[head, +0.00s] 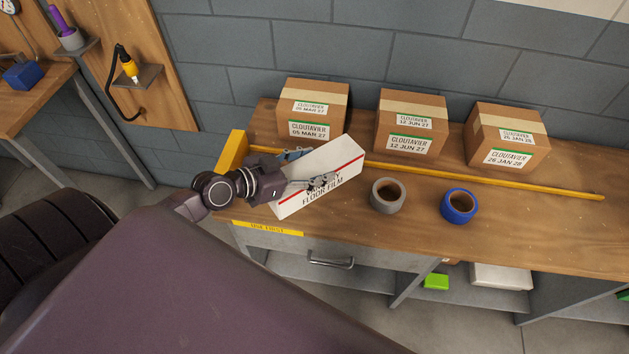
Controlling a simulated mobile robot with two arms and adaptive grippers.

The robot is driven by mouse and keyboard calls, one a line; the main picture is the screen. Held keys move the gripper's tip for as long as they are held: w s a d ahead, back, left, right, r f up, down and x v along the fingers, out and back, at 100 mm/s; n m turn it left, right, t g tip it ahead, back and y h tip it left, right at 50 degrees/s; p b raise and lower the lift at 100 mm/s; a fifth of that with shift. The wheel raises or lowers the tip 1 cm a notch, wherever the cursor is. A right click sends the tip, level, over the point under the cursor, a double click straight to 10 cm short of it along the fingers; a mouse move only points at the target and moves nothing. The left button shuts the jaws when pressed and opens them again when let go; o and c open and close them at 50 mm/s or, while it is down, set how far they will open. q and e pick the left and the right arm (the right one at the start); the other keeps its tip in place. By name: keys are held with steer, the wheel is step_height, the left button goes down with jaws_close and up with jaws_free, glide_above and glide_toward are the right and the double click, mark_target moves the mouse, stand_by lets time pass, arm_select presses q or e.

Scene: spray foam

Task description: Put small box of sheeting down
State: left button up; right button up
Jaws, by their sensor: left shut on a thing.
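The small box of sheeting (338,165) is a long white carton with red edge lines and lettering that reads "FLOOR FILM". My left gripper (310,184) is shut on it, with its fingers across the box. The box is tilted in the picture, its right end higher, over the left part of the wooden workbench (420,222). I cannot tell whether its underside touches the bench top. Part of the box's left end is hidden by the gripper. My right gripper is not in view.
Several things share the bench: cardboard boxes (409,120) along the wall, a yellow strip (480,180) in front of them, grey tape (388,195) and blue tape (459,206). A yellow block (233,152) stands at the left end. Bare wood lies at the front right.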

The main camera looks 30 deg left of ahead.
arm_select(q)
step_height(320, 180, down, 2)
steer(key=shift+w+f+b, duration=0.1)
steer(key=shift+f+b, duration=0.15)
steer(key=shift+b, duration=0.05)
steer(key=shift+f+b, duration=0.9)
steer(key=shift+f, duration=1.1)
steer(key=shift+f, duration=0.15)
steer(key=o, duration=1.7)
steer(key=shift+r, duration=0.2)
